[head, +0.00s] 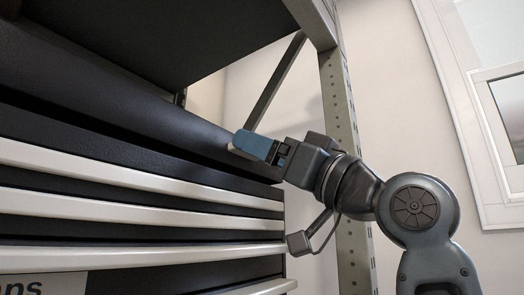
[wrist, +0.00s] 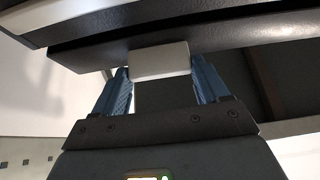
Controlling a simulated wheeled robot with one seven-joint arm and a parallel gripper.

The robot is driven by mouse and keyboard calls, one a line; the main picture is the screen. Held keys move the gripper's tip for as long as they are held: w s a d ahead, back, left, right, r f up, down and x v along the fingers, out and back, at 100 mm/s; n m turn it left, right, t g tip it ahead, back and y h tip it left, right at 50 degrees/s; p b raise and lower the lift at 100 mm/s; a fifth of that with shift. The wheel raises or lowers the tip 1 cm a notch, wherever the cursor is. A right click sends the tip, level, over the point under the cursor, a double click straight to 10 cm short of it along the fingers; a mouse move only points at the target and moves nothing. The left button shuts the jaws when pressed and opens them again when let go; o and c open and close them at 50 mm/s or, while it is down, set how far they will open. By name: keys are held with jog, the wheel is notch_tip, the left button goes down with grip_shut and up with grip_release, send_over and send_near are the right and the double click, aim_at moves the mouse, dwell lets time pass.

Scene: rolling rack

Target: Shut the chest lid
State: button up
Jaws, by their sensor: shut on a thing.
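The black chest (head: 60,215) fills the left of the head view, with pale drawer fronts or pulls below its top. Its dark lid (head: 110,95) lies along the top, and a narrow dark gap shows between the lid's front edge and the body. The lid's black textured edge also crosses the top of the wrist view (wrist: 90,55). A pale tab (wrist: 160,60) sits at this edge between my blue fingers. My gripper (head: 243,143) is shut on the tab at the lid's right end. Much of the tab is hidden by the fingers in the head view.
A dark shelf panel (head: 150,35) overhangs the chest. A grey perforated rack post (head: 345,130) stands close behind my wrist, with a diagonal brace (head: 275,85) beside it. A white-framed window (head: 470,110) is in the wall at right.

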jog(key=shift+f, duration=0.7)
jog(key=o, duration=1.5)
jog(key=shift+b+v, duration=0.6)
jog(key=shift+v, duration=3.3)
